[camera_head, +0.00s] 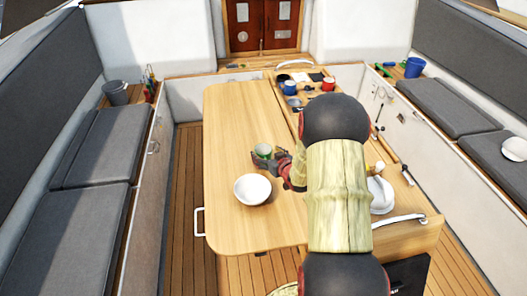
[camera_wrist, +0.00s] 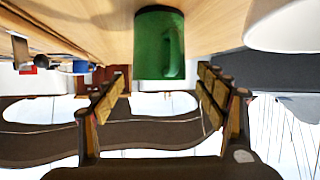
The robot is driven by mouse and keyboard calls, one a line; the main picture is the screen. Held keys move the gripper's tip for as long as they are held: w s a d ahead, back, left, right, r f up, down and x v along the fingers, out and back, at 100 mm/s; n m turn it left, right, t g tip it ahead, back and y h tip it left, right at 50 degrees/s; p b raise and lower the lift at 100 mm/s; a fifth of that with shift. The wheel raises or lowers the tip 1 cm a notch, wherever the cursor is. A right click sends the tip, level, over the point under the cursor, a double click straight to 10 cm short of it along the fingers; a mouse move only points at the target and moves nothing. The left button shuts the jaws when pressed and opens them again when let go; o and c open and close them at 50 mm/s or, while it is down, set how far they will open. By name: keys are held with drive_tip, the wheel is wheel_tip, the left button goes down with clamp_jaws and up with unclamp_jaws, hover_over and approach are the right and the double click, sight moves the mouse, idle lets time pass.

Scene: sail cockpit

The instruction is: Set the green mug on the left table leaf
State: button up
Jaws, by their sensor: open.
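The green mug (camera_head: 263,150) stands on the left table leaf (camera_head: 232,118), just beyond the white bowl. In the wrist view, which looks upside down, the green mug (camera_wrist: 158,45) shows large, with its handle visible and the tabletop along the upper edge. My gripper (camera_head: 270,161) is at the mug, low over the leaf. In the wrist view its fingers (camera_wrist: 162,76) are spread wide, one on each side of the mug, with gaps visible between them and it. The mug is at or just beyond the fingertips; exact depth is hard to tell.
A white bowl (camera_head: 252,189) sits on the leaf close to my gripper; it also shows in the wrist view (camera_wrist: 290,28). A red mug (camera_head: 328,84), a blue mug (camera_head: 290,88) and small items stand at the table's far right. The leaf's far left part is clear.

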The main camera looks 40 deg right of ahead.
drive_tip(key=v, duration=0.8)
drive_tip(key=a+r+n+g, duration=0.1)
drive_tip(key=a+r+g, duration=0.2)
drive_tip(key=a+r, duration=1.1)
drive_tip(key=s+a+r+n+g+y, duration=0.1)
drive_tip(key=s+a+r+g+y, duration=0.1)
drive_tip(key=s+a, duration=0.8)
drive_tip(key=s+a+r+n+g+y, duration=0.1)
drive_tip(key=s+a+r, duration=0.4)
drive_tip(key=s+a, duration=0.5)
drive_tip(key=shift+g+y+p, duration=0.3)
drive_tip(key=shift+g+y, duration=0.2)
drive_tip(key=shift+g, duration=0.1)
drive_tip(key=shift+f, duration=0.1)
wheel_tip(320, 180, down, 9)
drive_tip(key=b, duration=0.8)
drive_tip(key=shift+b, duration=0.3)
drive_tip(key=shift+w, duration=0.1)
